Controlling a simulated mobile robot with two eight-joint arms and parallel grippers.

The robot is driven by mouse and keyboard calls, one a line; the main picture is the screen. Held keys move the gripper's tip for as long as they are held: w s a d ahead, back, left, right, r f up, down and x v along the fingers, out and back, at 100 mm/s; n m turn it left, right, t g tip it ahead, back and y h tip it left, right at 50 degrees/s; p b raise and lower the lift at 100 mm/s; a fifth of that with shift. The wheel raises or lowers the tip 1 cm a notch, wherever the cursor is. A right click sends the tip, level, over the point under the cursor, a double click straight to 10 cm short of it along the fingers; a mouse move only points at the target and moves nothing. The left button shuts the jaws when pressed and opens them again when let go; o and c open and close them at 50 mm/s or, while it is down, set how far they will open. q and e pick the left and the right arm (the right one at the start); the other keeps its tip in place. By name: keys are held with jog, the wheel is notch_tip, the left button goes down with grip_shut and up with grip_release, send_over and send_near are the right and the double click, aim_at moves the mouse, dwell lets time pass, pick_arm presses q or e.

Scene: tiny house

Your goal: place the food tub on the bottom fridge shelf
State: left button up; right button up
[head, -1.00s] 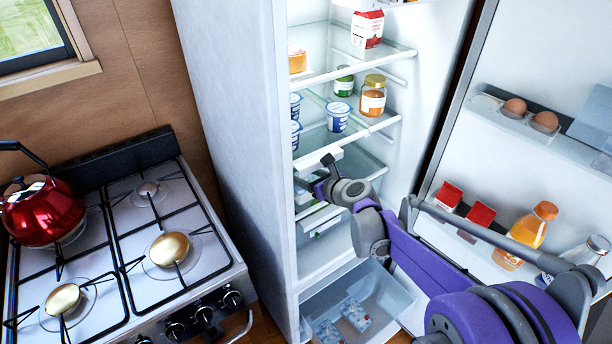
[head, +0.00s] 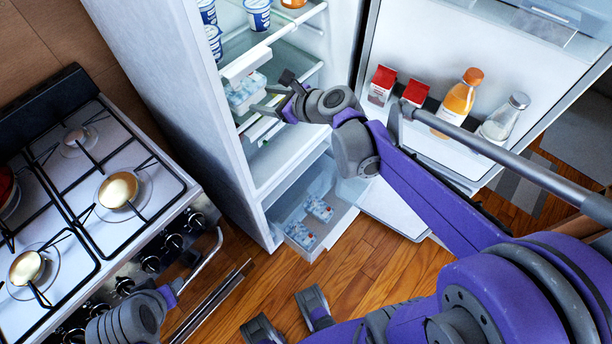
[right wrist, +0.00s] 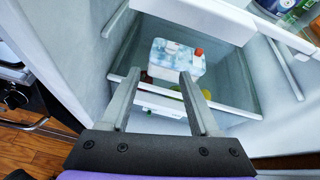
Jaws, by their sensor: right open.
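The food tub, a pale blue and white box, sits in the fridge on a low glass shelf, in the head view (head: 246,92) and the right wrist view (right wrist: 172,60). A small red round spot shows at its right side. My right gripper (head: 270,96) is open at the shelf front, just before the tub.
The fridge door stands open at right with cartons (head: 381,85) and bottles (head: 460,97). A pulled-out bottom drawer (head: 335,222) holds blue-white packs. Yogurt cups (head: 257,14) stand on the shelf above. The stove (head: 90,215) is at left; wooden floor is free in front.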

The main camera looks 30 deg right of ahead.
jog(key=s+a+f+n+g+h, duration=0.1)
jog(key=s+f+n, duration=0.5)
jog(key=s+n, duration=0.6)
jog(key=s+f+n+g+h, duration=0.3)
jog(key=s+f+n+g, duration=0.2)
jog(key=s+n, duration=0.8)
jog(key=n, duration=0.4)
jog(key=shift+s+a+f+g+h, duration=0.3)
jog(key=shift+a+f+g+h, duration=0.05)
jog(key=shift+f+g+h, duration=0.05)
